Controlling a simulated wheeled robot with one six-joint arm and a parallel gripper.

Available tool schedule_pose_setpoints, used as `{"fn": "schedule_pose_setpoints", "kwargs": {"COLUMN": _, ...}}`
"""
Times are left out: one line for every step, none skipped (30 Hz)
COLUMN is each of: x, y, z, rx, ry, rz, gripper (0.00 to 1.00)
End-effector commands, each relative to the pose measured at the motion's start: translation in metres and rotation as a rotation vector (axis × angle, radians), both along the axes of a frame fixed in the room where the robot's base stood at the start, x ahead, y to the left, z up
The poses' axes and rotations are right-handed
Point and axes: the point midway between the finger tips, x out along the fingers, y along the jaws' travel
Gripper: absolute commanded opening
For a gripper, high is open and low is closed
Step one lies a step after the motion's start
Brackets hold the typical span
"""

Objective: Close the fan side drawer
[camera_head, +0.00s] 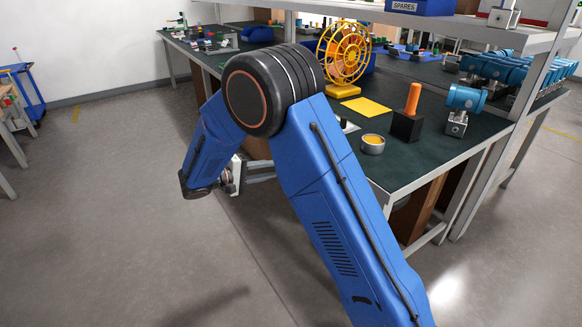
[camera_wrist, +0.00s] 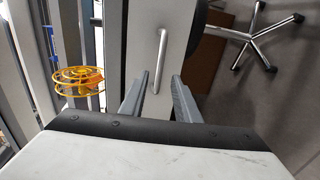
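In the wrist view, a light grey drawer front (camera_wrist: 140,40) with a silver bar handle (camera_wrist: 160,62) stands ahead of my gripper (camera_wrist: 158,84). The two fingers are apart, one on each side of the handle's near end, with nothing clamped between them. I cannot tell whether they touch the front. How far the drawer stands out is not clear. In the head view, my arm hides the drawer, and my gripper is mostly hidden at the bench's left side. The yellow wire-cage fan (camera_head: 345,55) stands on the bench and also shows in the wrist view (camera_wrist: 77,82).
The dark green bench top (camera_head: 425,160) holds a yellow sheet (camera_head: 366,107), a round tin (camera_head: 373,144), a black block with an orange handle (camera_head: 408,118) and several blue transmitters (camera_head: 466,98). A wheeled chair base (camera_wrist: 258,38) stands on the floor. Open floor lies left.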

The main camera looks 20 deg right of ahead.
Motion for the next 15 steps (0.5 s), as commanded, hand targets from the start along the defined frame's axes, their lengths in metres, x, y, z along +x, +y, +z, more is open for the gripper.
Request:
{"fn": "schedule_pose_setpoints", "kwargs": {"x": 0.002, "y": -0.010, "z": -0.002, "rx": 0.000, "ry": 0.001, "rz": -0.003, "gripper": 0.29}}
{"fn": "schedule_pose_setpoints", "kwargs": {"x": 0.004, "y": -0.015, "z": -0.003, "rx": -0.001, "ry": 0.000, "rz": -0.003, "gripper": 0.29}}
{"fn": "schedule_pose_setpoints", "kwargs": {"x": 0.006, "y": -0.022, "z": -0.004, "rx": -0.001, "ry": 0.000, "rz": -0.003, "gripper": 0.29}}
{"fn": "schedule_pose_setpoints", "kwargs": {"x": 0.008, "y": -0.026, "z": -0.006, "rx": 0.000, "ry": 0.000, "rz": -0.002, "gripper": 0.29}}
{"fn": "schedule_pose_setpoints", "kwargs": {"x": 0.009, "y": -0.031, "z": -0.007, "rx": 0.000, "ry": 0.001, "rz": -0.003, "gripper": 0.29}}
{"fn": "schedule_pose_setpoints", "kwargs": {"x": 0.011, "y": -0.038, "z": -0.008, "rx": -0.001, "ry": 0.000, "rz": -0.003, "gripper": 0.29}}
{"fn": "schedule_pose_setpoints", "kwargs": {"x": 0.013, "y": -0.043, "z": -0.009, "rx": -0.001, "ry": -0.001, "rz": -0.003, "gripper": 0.29}}
{"fn": "schedule_pose_setpoints", "kwargs": {"x": 0.015, "y": -0.047, "z": -0.010, "rx": -0.001, "ry": -0.001, "rz": -0.002, "gripper": 0.29}}
{"fn": "schedule_pose_setpoints", "kwargs": {"x": 0.017, "y": -0.053, "z": -0.012, "rx": 0.000, "ry": -0.001, "rz": -0.002, "gripper": 0.29}}
{"fn": "schedule_pose_setpoints", "kwargs": {"x": 0.018, "y": -0.058, "z": -0.013, "rx": 0.000, "ry": 0.001, "rz": -0.003, "gripper": 0.29}}
{"fn": "schedule_pose_setpoints", "kwargs": {"x": 0.019, "y": -0.062, "z": -0.013, "rx": 0.000, "ry": 0.001, "rz": -0.003, "gripper": 0.29}}
{"fn": "schedule_pose_setpoints", "kwargs": {"x": 0.021, "y": -0.066, "z": -0.014, "rx": -0.001, "ry": 0.001, "rz": -0.002, "gripper": 0.29}}
{"fn": "schedule_pose_setpoints", "kwargs": {"x": 0.022, "y": -0.070, "z": -0.015, "rx": -0.001, "ry": 0.001, "rz": -0.002, "gripper": 0.29}}
{"fn": "schedule_pose_setpoints", "kwargs": {"x": 0.023, "y": -0.073, "z": -0.016, "rx": -0.001, "ry": 0.001, "rz": -0.002, "gripper": 0.29}}
{"fn": "schedule_pose_setpoints", "kwargs": {"x": 0.024, "y": -0.076, "z": -0.017, "rx": 0.000, "ry": 0.001, "rz": -0.002, "gripper": 0.29}}
